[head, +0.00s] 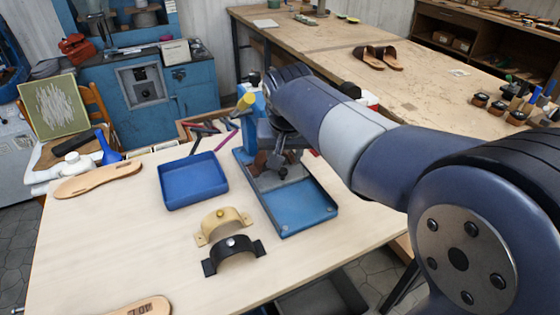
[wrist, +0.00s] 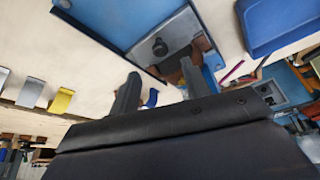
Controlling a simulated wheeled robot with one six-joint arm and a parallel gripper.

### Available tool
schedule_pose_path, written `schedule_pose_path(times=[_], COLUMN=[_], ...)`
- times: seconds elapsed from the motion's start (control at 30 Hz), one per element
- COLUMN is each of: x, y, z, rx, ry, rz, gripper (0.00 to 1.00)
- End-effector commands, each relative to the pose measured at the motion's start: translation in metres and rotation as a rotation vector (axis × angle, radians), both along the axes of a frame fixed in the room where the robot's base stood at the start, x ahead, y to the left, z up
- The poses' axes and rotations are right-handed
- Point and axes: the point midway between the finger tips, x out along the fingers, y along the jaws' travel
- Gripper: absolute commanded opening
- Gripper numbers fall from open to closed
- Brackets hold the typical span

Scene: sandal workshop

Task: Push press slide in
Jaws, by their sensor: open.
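The blue press (head: 243,135) stands on the light table, with a yellow-tipped lever at its top. Its long blue bed (head: 305,208) extends toward the front. A grey slide plate (head: 293,184) lies at the rear of the bed, its back part hidden by my gripper. In the wrist view the slide plate (wrist: 178,38) carries a dark round knob. My gripper (head: 282,168) is over the slide area, pointing down. Its two fingers, also in the wrist view (wrist: 160,85), are apart with nothing between them. I cannot tell whether they touch the slide.
An empty blue tray (head: 193,196) stands left of the press. A tan strap (head: 222,222) and a black strap (head: 234,257) lie in front of it. Sandal soles (head: 98,182) lie at the left. A pink-purple rod (head: 226,140) lies close behind the tray.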

Motion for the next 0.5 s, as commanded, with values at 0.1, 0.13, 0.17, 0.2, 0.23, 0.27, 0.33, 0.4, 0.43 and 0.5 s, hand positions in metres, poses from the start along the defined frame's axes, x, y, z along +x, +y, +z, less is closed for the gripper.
schedule_pose_path(times=[0.1,0.13,0.17,0.2,0.23,0.27,0.33,0.4,0.43,0.5], x=[0.005,0.006,0.008,0.010,0.012,0.014,0.018,0.022,0.023,0.026], y=[0.001,0.001,0.001,0.001,0.001,0.001,0.001,0.001,0.001,0.001], z=[-0.009,-0.013,-0.017,-0.024,-0.028,-0.033,-0.043,-0.052,-0.055,-0.061], rx=[-0.001,-0.001,-0.001,-0.001,-0.001,-0.001,-0.001,0.000,-0.001,0.000], ry=[0.000,0.002,0.002,0.003,0.003,0.003,0.002,0.002,0.002,0.001], rz=[0.000,0.000,0.000,0.000,0.000,0.000,0.000,0.000,0.000,0.000], gripper=[0.45,0.45,0.45,0.45,0.45,0.45,0.45,0.45,0.45,0.45])
